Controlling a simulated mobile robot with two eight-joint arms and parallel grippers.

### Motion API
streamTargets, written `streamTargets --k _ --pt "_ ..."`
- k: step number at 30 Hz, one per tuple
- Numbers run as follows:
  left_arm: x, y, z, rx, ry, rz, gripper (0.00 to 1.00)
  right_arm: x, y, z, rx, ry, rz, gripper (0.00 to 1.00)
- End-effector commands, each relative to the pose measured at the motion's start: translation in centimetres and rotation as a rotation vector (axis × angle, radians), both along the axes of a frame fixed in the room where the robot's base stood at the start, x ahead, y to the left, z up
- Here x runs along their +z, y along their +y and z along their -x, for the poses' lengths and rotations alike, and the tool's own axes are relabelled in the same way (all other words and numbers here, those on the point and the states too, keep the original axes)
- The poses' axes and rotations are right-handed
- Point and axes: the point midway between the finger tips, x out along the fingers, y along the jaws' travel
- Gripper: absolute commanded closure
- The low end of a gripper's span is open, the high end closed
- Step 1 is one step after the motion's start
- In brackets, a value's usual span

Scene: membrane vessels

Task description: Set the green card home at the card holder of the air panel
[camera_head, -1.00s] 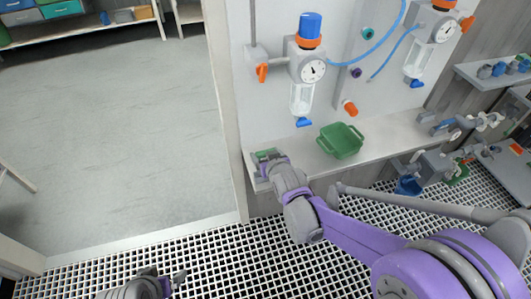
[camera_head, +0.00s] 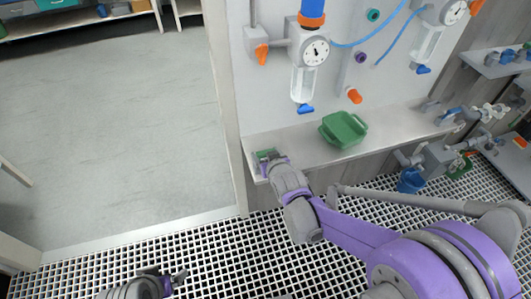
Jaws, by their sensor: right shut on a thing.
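My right gripper (camera_head: 269,162) is at the left end of the ledge below the air panel (camera_head: 345,80). It is shut on the green card (camera_head: 265,154), of which only a small green part shows past the fingers. I cannot tell whether the card touches the ledge. I cannot make out the card holder; the gripper may hide it. My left gripper (camera_head: 165,277) is low at the left, over the grating, with its fingers apart and nothing seen between them.
A green tray (camera_head: 343,130) sits on the ledge (camera_head: 395,133), right of my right gripper. Above are a gauge (camera_head: 315,52), a clear bowl with a blue tap (camera_head: 305,108), and an orange-handled valve (camera_head: 262,53). A door frame stands to the left, with open floor (camera_head: 120,140) beyond.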

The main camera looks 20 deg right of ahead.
Motion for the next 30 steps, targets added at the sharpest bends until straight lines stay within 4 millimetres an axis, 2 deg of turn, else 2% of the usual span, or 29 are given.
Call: streamTargets --k 26,27,30 --pt "-0.43 0.00 0.00 0.000 0.001 0.000 0.05 -0.51 0.00 0.01 -0.001 0.001 -0.001 1.00" --pt "-0.42 0.00 0.00 0.000 0.001 0.000 0.05 -0.51 0.00 0.01 -0.001 0.001 -0.001 0.18" --pt "-0.42 0.00 0.00 0.000 0.001 0.000 0.05 -0.51 0.00 0.01 0.000 0.001 0.000 0.00"
